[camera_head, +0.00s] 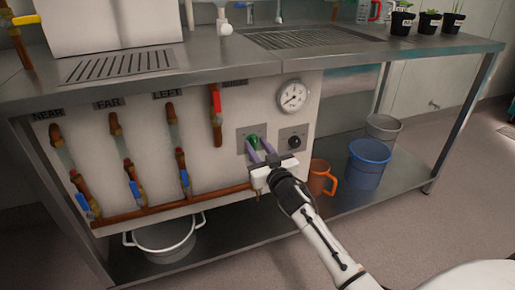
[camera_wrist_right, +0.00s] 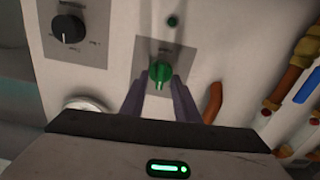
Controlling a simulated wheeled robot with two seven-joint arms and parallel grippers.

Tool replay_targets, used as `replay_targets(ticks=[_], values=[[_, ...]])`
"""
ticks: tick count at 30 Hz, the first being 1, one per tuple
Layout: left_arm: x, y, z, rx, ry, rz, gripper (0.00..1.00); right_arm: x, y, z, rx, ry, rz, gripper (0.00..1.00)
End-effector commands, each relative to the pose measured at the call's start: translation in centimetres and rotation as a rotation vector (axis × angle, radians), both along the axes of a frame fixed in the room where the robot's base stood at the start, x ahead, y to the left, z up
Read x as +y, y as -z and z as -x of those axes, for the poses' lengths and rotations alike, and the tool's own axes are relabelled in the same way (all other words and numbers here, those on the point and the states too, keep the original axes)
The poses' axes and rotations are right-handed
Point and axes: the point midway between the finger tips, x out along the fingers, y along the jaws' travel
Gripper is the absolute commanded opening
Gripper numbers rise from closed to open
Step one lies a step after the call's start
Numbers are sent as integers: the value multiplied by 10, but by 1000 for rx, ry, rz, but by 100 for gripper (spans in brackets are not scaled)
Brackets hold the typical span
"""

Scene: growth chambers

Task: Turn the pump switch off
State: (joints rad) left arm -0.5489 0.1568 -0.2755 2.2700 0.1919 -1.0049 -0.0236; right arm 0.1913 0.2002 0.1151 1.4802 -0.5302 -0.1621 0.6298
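The pump switch appears to be the green knob (camera_head: 254,141) on a grey plate in the cabinet's front panel. In the right wrist view the green knob (camera_wrist_right: 160,72) shows a lighter pointer mark. My right gripper (camera_head: 260,147) is in front of the knob, its two purple fingers apart. In the right wrist view the fingertips (camera_wrist_right: 159,84) lie on either side of the knob's lower part, with a visible gap. I cannot tell whether either finger touches it. My left gripper is in neither view.
A black dial (camera_head: 294,140) sits beside the switch, below a round gauge (camera_head: 293,96). Copper pipes with blue-handled valves (camera_head: 186,180) and a red-handled valve (camera_head: 216,101) are to the left. An orange jug (camera_head: 320,178) and blue bucket (camera_head: 368,164) stand on the lower shelf.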

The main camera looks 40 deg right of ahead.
Motion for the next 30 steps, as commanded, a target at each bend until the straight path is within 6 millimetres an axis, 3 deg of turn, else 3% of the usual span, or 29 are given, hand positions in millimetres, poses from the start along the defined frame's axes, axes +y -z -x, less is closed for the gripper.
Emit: replay_targets(ticks=[4, 9, 20, 30], values=[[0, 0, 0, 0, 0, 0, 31, 0, 0, 0, 0, 0, 0, 27], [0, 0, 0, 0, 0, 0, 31, 0, 0, 0, 0, 0, 0, 0], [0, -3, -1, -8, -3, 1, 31, 1, 0, 0, 8, -1, 35, 0], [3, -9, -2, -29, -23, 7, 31, 2, -1, 0, 59, -1, 244, 0]])
